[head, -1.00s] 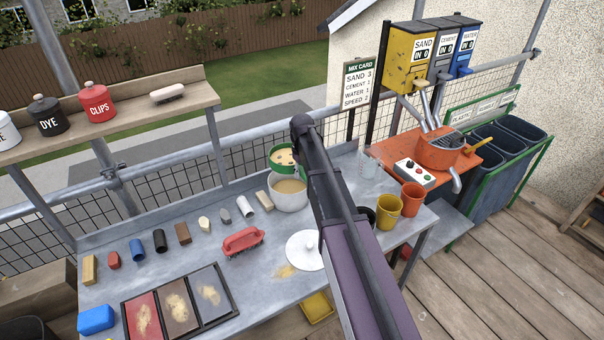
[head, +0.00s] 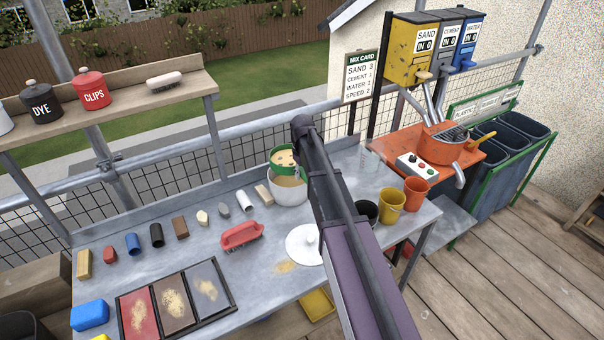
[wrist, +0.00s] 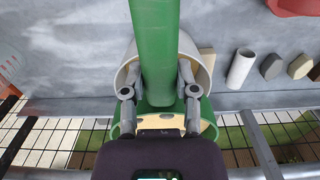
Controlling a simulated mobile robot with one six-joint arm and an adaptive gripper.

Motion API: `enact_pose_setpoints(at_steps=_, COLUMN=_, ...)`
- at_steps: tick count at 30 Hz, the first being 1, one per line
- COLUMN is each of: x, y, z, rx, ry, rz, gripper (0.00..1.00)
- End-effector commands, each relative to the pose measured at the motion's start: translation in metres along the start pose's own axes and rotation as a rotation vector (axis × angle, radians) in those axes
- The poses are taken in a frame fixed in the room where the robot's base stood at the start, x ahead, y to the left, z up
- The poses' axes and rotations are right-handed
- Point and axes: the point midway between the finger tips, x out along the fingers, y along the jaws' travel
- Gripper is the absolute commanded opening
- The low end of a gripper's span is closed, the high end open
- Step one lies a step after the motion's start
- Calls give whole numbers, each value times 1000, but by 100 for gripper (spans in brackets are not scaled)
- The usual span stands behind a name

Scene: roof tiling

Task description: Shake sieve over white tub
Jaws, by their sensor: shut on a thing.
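The green-rimmed sieve (head: 283,158) is over the back part of the white tub (head: 288,190), with a few lumps in its mesh. The tub stands on the grey bench and holds sandy material. In the wrist view my gripper (wrist: 160,92) is shut on the sieve's green handle (wrist: 154,45); the sieve's green ring (wrist: 208,122) shows below the fingers, and the tub's pale rim (wrist: 205,60) shows behind the handle. In the head view my arm hides the gripper. A white lid (head: 304,245) lies on the bench in front of the tub.
A red brush (head: 241,235) and a row of small blocks and tubes lie left of the tub. A dark cup (head: 366,212), a yellow bucket (head: 391,199) and an orange bucket (head: 416,192) stand right. A three-part tray (head: 177,303) lies front left. Spilled sand lies near the lid.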

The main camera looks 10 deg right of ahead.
Motion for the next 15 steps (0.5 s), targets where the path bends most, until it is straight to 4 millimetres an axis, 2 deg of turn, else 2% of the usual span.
enact_pose_setpoints(at_steps=4, x=8, y=0, z=0, rx=0, ry=0, rz=0, gripper=0)
enact_pose_setpoints(at_steps=15, x=10, y=1, z=0, rx=1, ry=0, rz=0, gripper=0)
